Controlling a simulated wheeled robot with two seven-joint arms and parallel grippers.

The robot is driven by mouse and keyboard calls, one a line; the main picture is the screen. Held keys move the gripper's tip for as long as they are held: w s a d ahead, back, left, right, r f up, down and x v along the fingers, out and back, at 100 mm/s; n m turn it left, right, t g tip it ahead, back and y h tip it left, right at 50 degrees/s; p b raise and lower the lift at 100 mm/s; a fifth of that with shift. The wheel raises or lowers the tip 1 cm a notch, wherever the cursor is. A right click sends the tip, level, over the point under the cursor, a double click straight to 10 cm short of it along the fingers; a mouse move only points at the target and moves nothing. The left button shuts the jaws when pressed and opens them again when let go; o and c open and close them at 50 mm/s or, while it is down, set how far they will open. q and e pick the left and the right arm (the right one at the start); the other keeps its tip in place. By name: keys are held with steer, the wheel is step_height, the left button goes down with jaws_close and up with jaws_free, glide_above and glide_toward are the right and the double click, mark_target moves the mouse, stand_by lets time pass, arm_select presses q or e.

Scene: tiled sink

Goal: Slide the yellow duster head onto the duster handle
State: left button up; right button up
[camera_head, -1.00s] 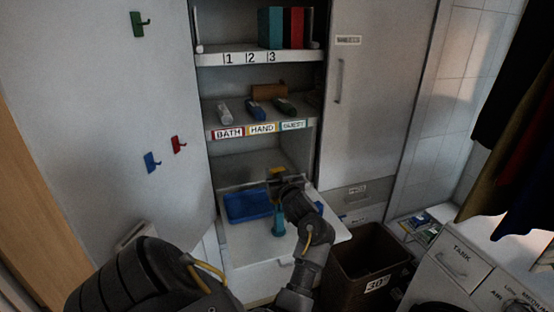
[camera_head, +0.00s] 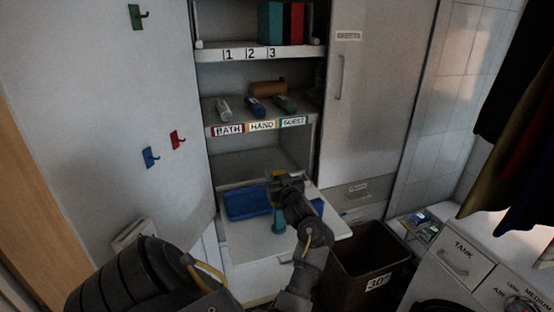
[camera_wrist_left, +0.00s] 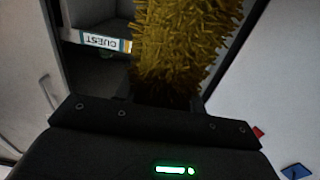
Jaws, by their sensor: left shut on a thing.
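My left gripper (camera_head: 287,184) is above the pulled-out shelf. It is shut on the yellow duster head (camera_wrist_left: 185,45), whose shaggy fibres fill the upper middle of the left wrist view. In the head view only small yellow bits of the head (camera_head: 278,174) show around the gripper. A teal upright piece (camera_head: 278,222), which looks like the duster handle, stands on the shelf just below the gripper. Its top is partly hidden by the gripper, so I cannot tell whether head and handle touch. My right gripper is not in view.
The pulled-out shelf (camera_head: 245,248) also holds a blue tray (camera_head: 247,203) and a small blue thing (camera_head: 318,206) right of my wrist. Cabinet shelves with labels rise behind. A brown bin (camera_head: 370,260) stands at the right, and the open door (camera_head: 110,110) is at the left.

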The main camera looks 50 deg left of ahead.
arm_select(q)
steer(key=shift+f+b, duration=0.45)
steer(key=shift+f, duration=0.4)
steer(key=o, duration=1.1)
steer(key=shift+c, duration=0.2)
steer(key=shift+d, duration=0.1)
steer(key=b+v, duration=0.1)
steer(key=v, duration=0.6)
steer(key=shift+b, duration=0.3)
steer(key=shift+s+d, duration=0.1)
steer(key=shift+d, duration=0.1)
